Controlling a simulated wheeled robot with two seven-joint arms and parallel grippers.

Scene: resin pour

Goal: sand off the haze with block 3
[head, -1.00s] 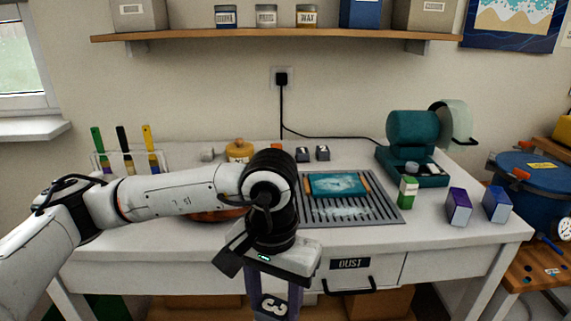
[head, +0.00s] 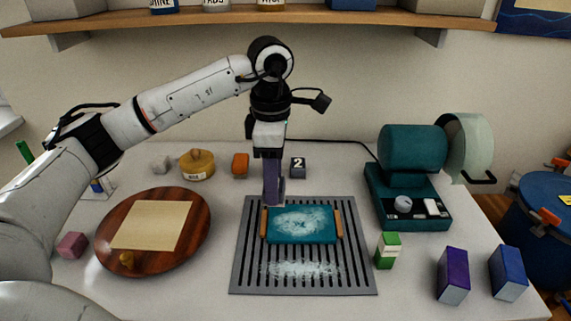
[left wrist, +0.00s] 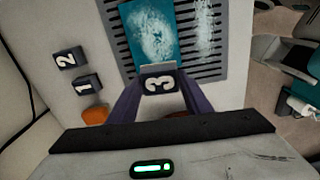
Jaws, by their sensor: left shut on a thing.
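My left gripper (head: 273,198) points down over the back left corner of the teal piece (head: 321,237). In the left wrist view its purple fingers are shut on block 3 (left wrist: 160,84), a dark block with a white 3. The block is at the edge of the teal piece; I cannot tell whether it touches. White haze (head: 300,222) covers much of the teal top, which has wooden strips at both ends. Block 2 (head: 298,166) stands behind, and block 1 (left wrist: 86,84) shows beside it in the left wrist view. My right gripper is not in view.
The teal piece lies on a slotted grey grate (head: 240,270) with white dust in front. A round wooden board (head: 195,235) with a tan sheet is left.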

